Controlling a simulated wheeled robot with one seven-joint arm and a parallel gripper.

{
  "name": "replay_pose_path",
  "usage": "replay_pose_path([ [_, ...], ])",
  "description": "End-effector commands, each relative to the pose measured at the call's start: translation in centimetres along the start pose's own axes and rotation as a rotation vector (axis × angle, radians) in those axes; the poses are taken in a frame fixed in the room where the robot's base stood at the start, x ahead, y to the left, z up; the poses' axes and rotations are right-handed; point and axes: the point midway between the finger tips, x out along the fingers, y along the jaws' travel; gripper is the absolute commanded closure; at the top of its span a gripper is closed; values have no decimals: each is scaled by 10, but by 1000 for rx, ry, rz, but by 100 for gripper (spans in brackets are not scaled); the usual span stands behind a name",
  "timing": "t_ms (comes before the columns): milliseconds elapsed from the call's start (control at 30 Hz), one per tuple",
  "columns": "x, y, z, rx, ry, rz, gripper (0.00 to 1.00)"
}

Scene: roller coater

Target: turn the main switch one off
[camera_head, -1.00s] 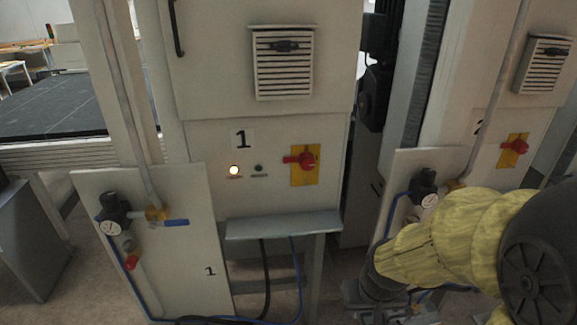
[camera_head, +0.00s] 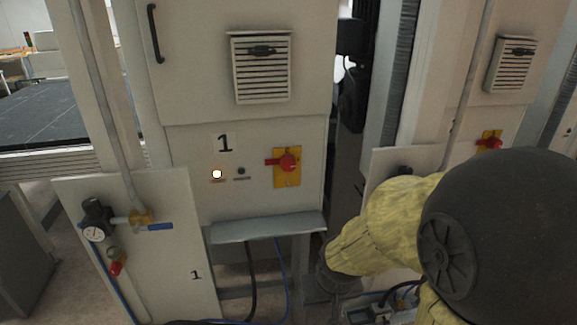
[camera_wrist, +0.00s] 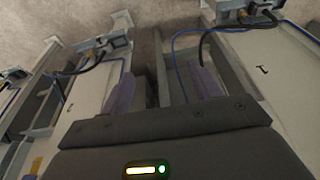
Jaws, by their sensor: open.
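Main switch one (camera_head: 287,162) is a red rotary handle on a yellow plate, on the cabinet panel marked 1 in the head view. Its handle points sideways, to the left. A lit lamp (camera_head: 217,174) and a dark button (camera_head: 241,171) are to its left. My yellow-sleeved arm is at the right, below and apart from the switch. My gripper's fingers are not clear in the head view. In the wrist view my gripper (camera_wrist: 163,86) is open and empty, its two purple fingers apart, pointing toward the floor. The switch is not seen there.
A grey ledge (camera_head: 268,227) juts out below the switch. A front panel with a gauge and blue-handled valve (camera_head: 160,227) stands at left. A second cabinet with another red switch (camera_head: 490,141) is at right, partly behind my arm. Cables hang under the ledge.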

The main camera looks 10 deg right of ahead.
Motion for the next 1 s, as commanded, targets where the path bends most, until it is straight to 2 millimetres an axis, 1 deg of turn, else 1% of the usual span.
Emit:
replay_pose_path([
  [167, 12, -1, -44, 58, 170, -8, 37],
  [300, 18, -2, -89, 121, 358, -28, 37],
  [400, 18, -3, -120, 165, 495, -50, 37],
  [467, 17, -3, -137, 190, 575, -67, 37],
  [600, 10, -4, -173, 247, 764, -114, 37],
  [700, 2, -5, -195, 285, 898, -156, 37],
  [800, -8, -5, -213, 318, 1028, -203, 37],
  [900, -19, -6, -226, 345, 1142, -250, 37],
  [1000, -27, -6, -233, 360, 1219, -284, 37],
])
